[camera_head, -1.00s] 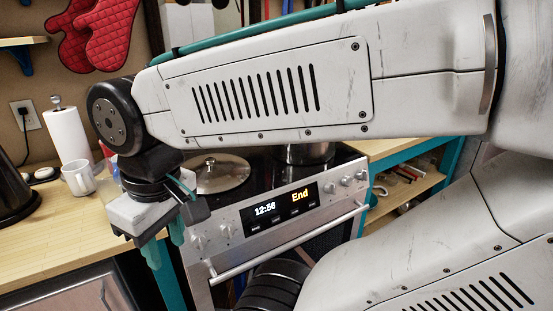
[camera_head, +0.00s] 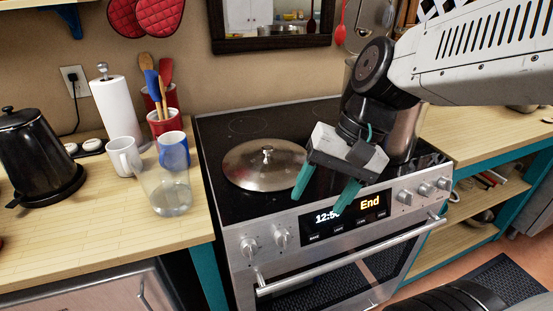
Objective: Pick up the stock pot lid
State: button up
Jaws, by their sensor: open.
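The stock pot lid (camera_head: 245,172) is a round, shiny metal lid with a small knob (camera_head: 267,151) on top. It lies flat on the black glass stovetop, at the left front. My gripper (camera_head: 323,200) is open, its two teal fingers pointing down over the stove's front edge. It is to the right of the lid and nearer the camera, with nothing visible between the fingers. The tall metal pot (camera_head: 405,135) stands on the right of the stovetop, partly hidden behind my arm.
The left counter holds a black kettle (camera_head: 38,160), paper towel roll (camera_head: 115,110), white mug (camera_head: 122,156), blue and white mug (camera_head: 174,150), clear glass (camera_head: 170,192) and red utensil holders (camera_head: 164,122). The oven handle (camera_head: 345,258) sticks out in front. The stovetop behind the lid is clear.

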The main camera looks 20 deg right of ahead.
jog(key=w+a+f+m+t+y, duration=0.1)
jog(key=w+a+m+y, duration=0.1)
jog(key=w+m+y, duration=0.35)
jog(key=m+t, duration=0.8)
jog(key=m, duration=0.9)
send_near(272, 148)
jog(key=shift+h+x, duration=0.25)
jog(key=shift+x, duration=0.95)
jog(key=shift+w+a+f, duration=0.1)
jog(key=shift+w+a, duration=0.05)
jog(key=shift+w, duration=0.05)
jog(key=x, duration=0.7)
jog(key=shift+a, duration=0.2)
grip_shut()
